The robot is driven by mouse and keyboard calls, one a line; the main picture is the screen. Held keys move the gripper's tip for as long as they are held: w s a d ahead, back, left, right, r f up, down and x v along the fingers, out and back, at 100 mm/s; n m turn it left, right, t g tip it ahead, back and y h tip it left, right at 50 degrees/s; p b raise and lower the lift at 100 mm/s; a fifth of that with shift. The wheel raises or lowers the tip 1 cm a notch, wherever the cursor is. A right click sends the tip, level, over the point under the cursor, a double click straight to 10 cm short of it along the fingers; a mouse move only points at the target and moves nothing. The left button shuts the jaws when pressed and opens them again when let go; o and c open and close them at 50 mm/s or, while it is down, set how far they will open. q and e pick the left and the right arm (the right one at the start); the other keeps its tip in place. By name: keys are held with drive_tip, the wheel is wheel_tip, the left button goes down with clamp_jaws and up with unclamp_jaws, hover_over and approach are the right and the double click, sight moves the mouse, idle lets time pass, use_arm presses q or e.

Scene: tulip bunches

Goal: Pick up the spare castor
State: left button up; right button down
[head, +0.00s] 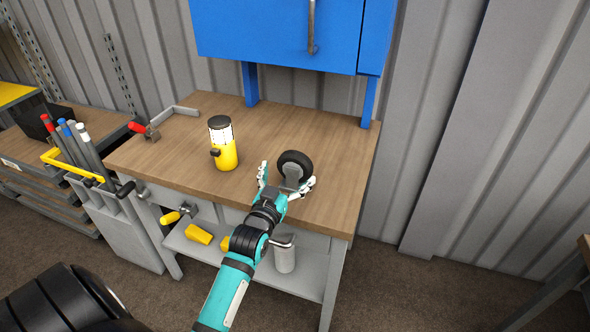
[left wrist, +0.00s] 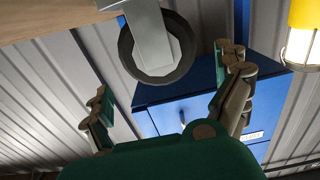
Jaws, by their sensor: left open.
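The spare castor (head: 296,164), a black wheel in a grey metal fork, stands on the wooden top of the workbench (head: 340,172). In the left wrist view the castor (left wrist: 155,48) hangs from the picture's top edge, its wheel and fork clearly visible. My left gripper (head: 286,179) is open at the castor, one finger on either side of it in the head view. In the left wrist view the spread fingers of the gripper (left wrist: 166,76) show clear gaps to the wheel. My right gripper is not in view.
A yellow lantern (head: 223,150) stands left of the castor. A red-handled clamp (head: 145,130) is at the bench's left end. A blue cabinet (head: 275,30) hangs above the back edge. Yellow items and a grey canister (head: 284,258) are on the lower shelf. The bench's right part is clear.

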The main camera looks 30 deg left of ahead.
sight(292, 167)
use_arm(q)
drive_tip(key=shift+p+x, duration=0.3)
drive_tip(key=shift+x, duration=2.8)
drive_tip(key=shift+r, duration=0.1)
drive_tip(key=shift+s, duration=0.1)
drive_tip(key=shift+c, duration=0.4)
drive_tip(key=c, duration=1.4)
drive_tip(key=shift+r, duration=0.1)
drive_tip(key=shift+c, duration=0.2)
